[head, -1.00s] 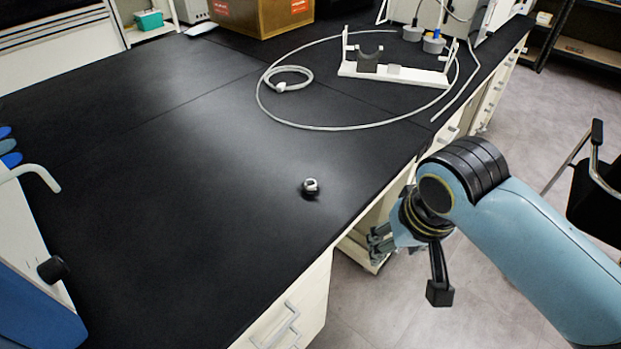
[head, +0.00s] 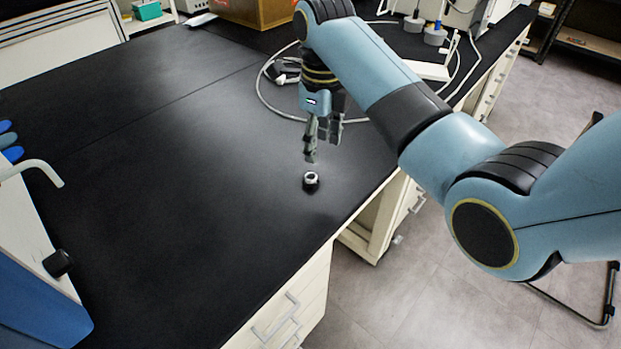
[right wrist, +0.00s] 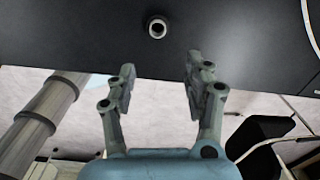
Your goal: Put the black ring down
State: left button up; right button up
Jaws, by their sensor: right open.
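The small black ring (head: 310,182), with a shiny pale top, sits on the black bench top (head: 190,190) near its right edge. My right gripper (head: 322,152) hangs over the bench just above and behind the ring in the head view. In the right wrist view its two fingers (right wrist: 160,72) are spread with nothing between them. The ring is apart from both fingers. My left gripper is not in view.
A grey hose (head: 268,92) lies coiled behind my right arm, near a white stand (head: 432,70). A brown box (head: 255,12) stands at the back. White equipment with a curved pipe (head: 40,168) is at the left. The bench left of the ring is clear.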

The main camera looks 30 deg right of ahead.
jog(key=w+m, duration=0.1)
jog(key=m, duration=0.1)
send_over(311, 177)
jog(key=f, duration=0.4)
jog(key=shift+d+f+b, duration=0.2)
jog(key=shift+d+b, duration=0.1)
jog(key=shift+w+a+f, duration=0.1)
jog(key=shift+a+f, duration=0.05)
jog(key=shift+f, duration=1.25)
jog(key=shift+a+f, duration=0.15)
jog(key=shift+f, duration=1.2)
jog(key=c, duration=0.9)
jog(key=shift+r, duration=0.1)
